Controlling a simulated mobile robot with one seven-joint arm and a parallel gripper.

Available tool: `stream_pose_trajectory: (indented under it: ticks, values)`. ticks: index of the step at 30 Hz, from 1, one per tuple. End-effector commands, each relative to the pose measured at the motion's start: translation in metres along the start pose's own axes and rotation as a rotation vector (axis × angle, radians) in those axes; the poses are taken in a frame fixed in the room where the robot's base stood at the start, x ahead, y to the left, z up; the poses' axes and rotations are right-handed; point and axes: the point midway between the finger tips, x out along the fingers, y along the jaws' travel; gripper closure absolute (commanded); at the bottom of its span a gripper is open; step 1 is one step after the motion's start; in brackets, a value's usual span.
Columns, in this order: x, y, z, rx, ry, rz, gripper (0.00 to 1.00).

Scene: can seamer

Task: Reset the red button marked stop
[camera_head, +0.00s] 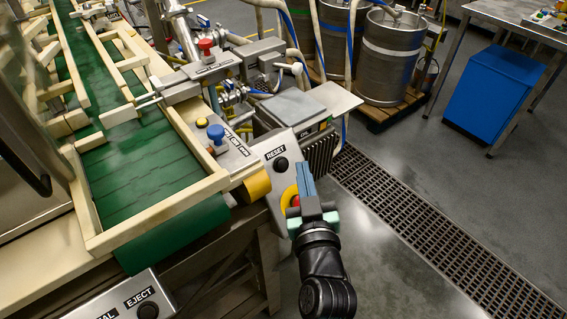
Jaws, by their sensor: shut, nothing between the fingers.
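A red button (294,201) with a yellow surround (287,197) sits on the grey panel at the conveyor's end. My gripper (304,172) is over the right side of this button and hides much of it. The fingers are shut together with nothing between them and point away from the camera. I cannot tell whether they touch the button or panel. The stop marking is not readable. A black button (280,164) under a RESET label (275,153) is on the same panel, to the upper left of the fingers.
A blue knob (216,133) stands on the box beside the green conveyor (130,165). A yellow cylinder (257,185) is left of the panel. An EJECT button (148,310) is at lower left. Open floor and a drain grate (400,215) lie to the right.

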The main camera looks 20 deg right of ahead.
Motion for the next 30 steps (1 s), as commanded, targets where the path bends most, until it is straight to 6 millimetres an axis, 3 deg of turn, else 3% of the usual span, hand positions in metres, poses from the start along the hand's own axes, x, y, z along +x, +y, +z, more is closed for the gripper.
stream_pose_trajectory:
  ticks: [10, 30]
  values:
    - [0.024, -0.018, 0.017, 0.0, 0.0, -0.001, 1.0]
    - [0.026, -0.019, 0.019, -0.001, 0.001, 0.0, 1.0]
